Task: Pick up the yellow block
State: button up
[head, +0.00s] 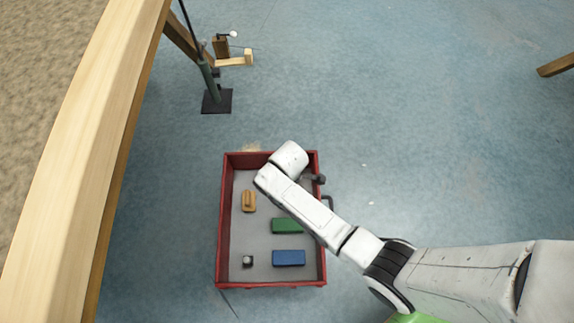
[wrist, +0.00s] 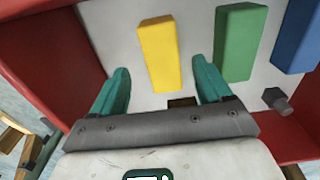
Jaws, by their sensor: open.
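The yellow block (wrist: 158,52) lies on the pale floor of a red-walled tray in the wrist view. In the head view my arm hides it. My gripper (wrist: 161,70) is open, with teal fingers. In the wrist view its fingertips frame the near end of the yellow block, one on each side, with gaps between. Nothing is held. I cannot tell how high the fingers are above the block. In the head view my arm reaches over the tray's upper right, and the fingers are not clearly seen.
The red tray (head: 222,240) also holds a green block (head: 287,226), a blue block (head: 289,258), a tan wooden piece (head: 249,201) and a small grey bolt-like part (head: 248,261). A wooden beam (head: 100,110) runs along the left. Blue floor right of the tray is mostly clear.

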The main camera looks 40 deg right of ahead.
jog(key=shift+a+f+b, duration=0.15)
jog(key=shift+f+b, duration=0.85)
jog(key=shift+f, duration=0.35)
jog(key=shift+a+f+b, duration=0.15)
jog(key=shift+f+b, duration=0.85)
jog(key=shift+f, duration=0.3)
jog(key=shift+c, duration=0.4)
jog(key=shift+r, duration=0.1)
jog(key=c, duration=1)
